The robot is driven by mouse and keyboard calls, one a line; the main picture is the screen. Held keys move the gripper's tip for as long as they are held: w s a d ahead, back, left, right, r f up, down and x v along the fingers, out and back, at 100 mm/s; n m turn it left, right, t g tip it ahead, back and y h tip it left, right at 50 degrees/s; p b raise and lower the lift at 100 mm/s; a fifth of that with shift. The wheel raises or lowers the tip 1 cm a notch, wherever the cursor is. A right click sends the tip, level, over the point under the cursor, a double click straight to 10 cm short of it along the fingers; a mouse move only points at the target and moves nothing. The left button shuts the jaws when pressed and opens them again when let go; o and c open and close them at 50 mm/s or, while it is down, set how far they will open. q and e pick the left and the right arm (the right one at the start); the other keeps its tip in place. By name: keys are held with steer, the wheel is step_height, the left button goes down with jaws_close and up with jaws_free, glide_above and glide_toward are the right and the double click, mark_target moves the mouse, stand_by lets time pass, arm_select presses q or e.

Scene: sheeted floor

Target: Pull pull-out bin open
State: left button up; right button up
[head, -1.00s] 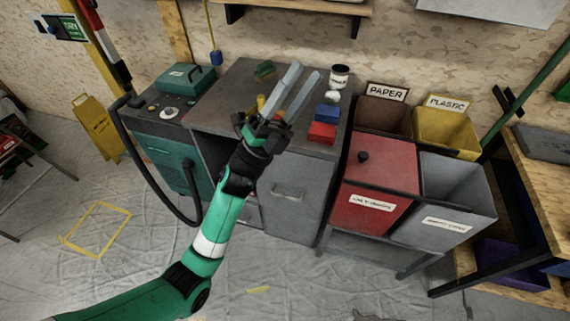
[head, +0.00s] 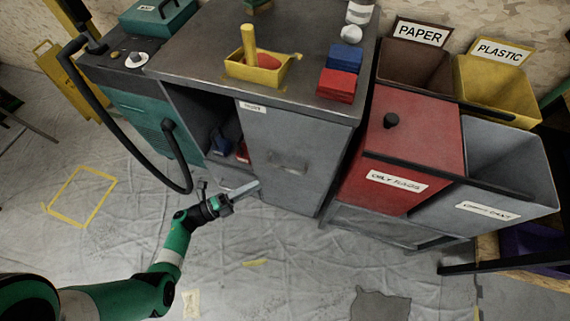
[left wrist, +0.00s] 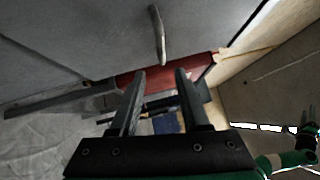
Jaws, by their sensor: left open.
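The pull-out bin's grey front (head: 290,135) is in the right part of the grey cabinet, with a small label at its top edge. It looks flush with the cabinet. Its handle (head: 288,166) is a horizontal bar in the middle of the front. In the left wrist view the metal handle (left wrist: 158,35) shows just beyond my fingertips, in front of the grey panel. My left gripper (head: 252,188) is open and empty, low and left of the handle in the head view. In the left wrist view its two fingers (left wrist: 160,76) are apart, with nothing between them.
A red rag bin (head: 400,140) and a grey bin (head: 500,170) stand on a rack to the right. A teal machine (head: 150,125) with a black hose stands left. A yellow box (head: 258,70) sits on the cabinet top. The sheeted floor in front is mostly clear.

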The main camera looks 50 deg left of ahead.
mark_target(285, 168)
arm_select(q)
steer(key=x, duration=0.3)
steer(key=b+x, duration=0.1)
steer(key=x, duration=0.3)
steer(key=b+x, duration=0.1)
steer(key=x, duration=0.3)
steer(key=shift+w+a+r, duration=0.1)
steer(key=shift+a, duration=0.15)
steer(key=shift+w+r, duration=0.15)
steer(key=shift+w, duration=0.2)
steer(key=shift+s, duration=0.1)
steer(key=shift+c, duration=0.2)
jaws_close()
